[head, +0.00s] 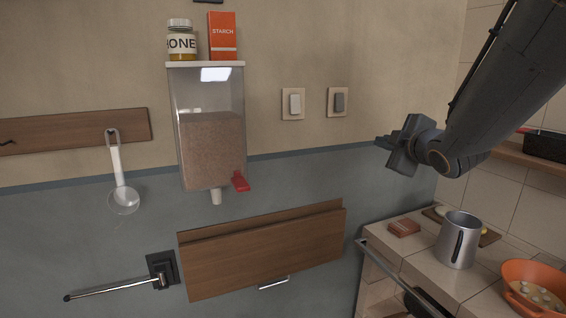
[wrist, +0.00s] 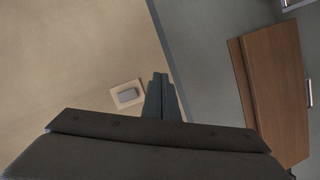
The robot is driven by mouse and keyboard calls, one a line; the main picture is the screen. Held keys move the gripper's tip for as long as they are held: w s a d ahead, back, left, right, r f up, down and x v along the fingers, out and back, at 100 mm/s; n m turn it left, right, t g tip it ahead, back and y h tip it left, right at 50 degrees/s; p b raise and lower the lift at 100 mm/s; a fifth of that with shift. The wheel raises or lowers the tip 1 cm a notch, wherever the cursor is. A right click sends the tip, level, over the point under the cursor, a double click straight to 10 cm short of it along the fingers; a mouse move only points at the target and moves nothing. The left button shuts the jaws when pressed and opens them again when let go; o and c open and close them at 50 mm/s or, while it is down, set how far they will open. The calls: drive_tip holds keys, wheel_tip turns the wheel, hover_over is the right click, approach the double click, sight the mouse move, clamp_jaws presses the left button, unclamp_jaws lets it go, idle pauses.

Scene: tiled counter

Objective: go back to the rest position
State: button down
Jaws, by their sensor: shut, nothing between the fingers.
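My gripper (head: 390,147) is in the air at the right of the head view, in front of the wall and above the left end of the tiled counter (head: 405,263). Its fingers are together with nothing held. In the wrist view the closed fingers (wrist: 161,80) point toward the wall, between a wall switch and the wooden fold-up panel. The dark body of my gripper fills the lower part of that view.
Near my gripper are a dark switch (head: 339,101) and a light switch (head: 294,104). A dispenser (head: 208,130) and wooden panel (head: 262,252) are on the wall. A metal mug (head: 459,240) and orange colander (head: 515,272) stand on the counter. A metal rail (head: 385,262) runs along its edge.

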drive_tip(key=s+a+f+m+g+h, duration=0.15)
drive_tip(key=s+f+m+g, duration=0.3)
drive_tip(key=f, duration=0.65)
drive_tip(key=s+a+f+m+g, duration=0.3)
drive_tip(key=s+f, duration=0.5)
drive_tip(key=s, duration=0.3)
drive_tip(key=s+a+f+m+g, duration=0.4)
drive_tip(key=s+f+m+g, duration=0.2)
drive_tip(key=s, duration=0.6)
wheel_tip(320, 180, down, 2)
drive_tip(key=shift+s+g, duration=0.2)
drive_tip(key=shift+g, duration=0.35)
drive_tip(key=shift+m, duration=0.25)
